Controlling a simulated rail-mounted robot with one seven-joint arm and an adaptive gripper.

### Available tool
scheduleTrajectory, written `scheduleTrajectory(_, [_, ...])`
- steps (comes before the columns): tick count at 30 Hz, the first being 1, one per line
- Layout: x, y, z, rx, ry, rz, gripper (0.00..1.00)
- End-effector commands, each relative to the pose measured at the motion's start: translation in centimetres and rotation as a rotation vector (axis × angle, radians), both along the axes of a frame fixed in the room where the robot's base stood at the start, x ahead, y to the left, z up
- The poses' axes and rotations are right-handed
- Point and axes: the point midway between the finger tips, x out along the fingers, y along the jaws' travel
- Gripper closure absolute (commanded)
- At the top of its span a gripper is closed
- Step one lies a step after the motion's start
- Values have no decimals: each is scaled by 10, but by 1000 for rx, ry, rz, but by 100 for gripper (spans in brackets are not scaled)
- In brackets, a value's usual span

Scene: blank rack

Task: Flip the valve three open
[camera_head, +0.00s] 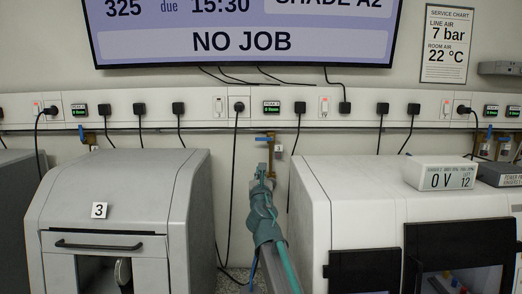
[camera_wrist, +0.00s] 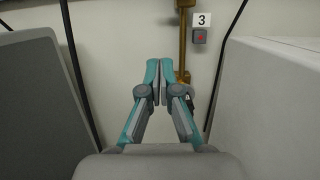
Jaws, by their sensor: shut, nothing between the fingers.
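A valve with a blue lever (camera_head: 264,139) sits on the wall rail between the two machines. Its lever lies sideways, across the brass pipe. In the wrist view the brass pipe (camera_wrist: 183,38) runs down the wall beside a label 3 (camera_wrist: 202,20) and a small grey box with a red mark (camera_wrist: 200,37); the lever is out of that view. My gripper (camera_wrist: 157,62) is shut and empty, its teal-backed fingertips together, just left of the pipe in the picture. In the head view my gripper (camera_head: 262,170) is below the lever; contact with the pipe cannot be told.
A grey machine marked 3 (camera_head: 125,190) stands left of my arm and a white machine (camera_head: 345,190) stands right, leaving a narrow gap. Black cables (camera_head: 236,160) hang from the sockets nearby. Other blue-lever valves show at left (camera_head: 82,132) and right (camera_head: 489,135).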

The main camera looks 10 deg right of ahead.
Motion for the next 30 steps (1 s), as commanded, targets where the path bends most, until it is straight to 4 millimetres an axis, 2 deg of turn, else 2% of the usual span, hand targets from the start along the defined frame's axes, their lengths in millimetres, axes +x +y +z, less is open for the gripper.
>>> scheduleTrajectory(11, [1, 0, 1, 0, 0, 0, 100])
scheduleTrajectory(17, [14, -2, 5, 0, 0, -1, 100])
scheduleTrajectory(23, [42, -6, 12, 1, 0, -1, 100])
scheduleTrajectory(30, [88, -13, 24, 0, 0, -1, 100])
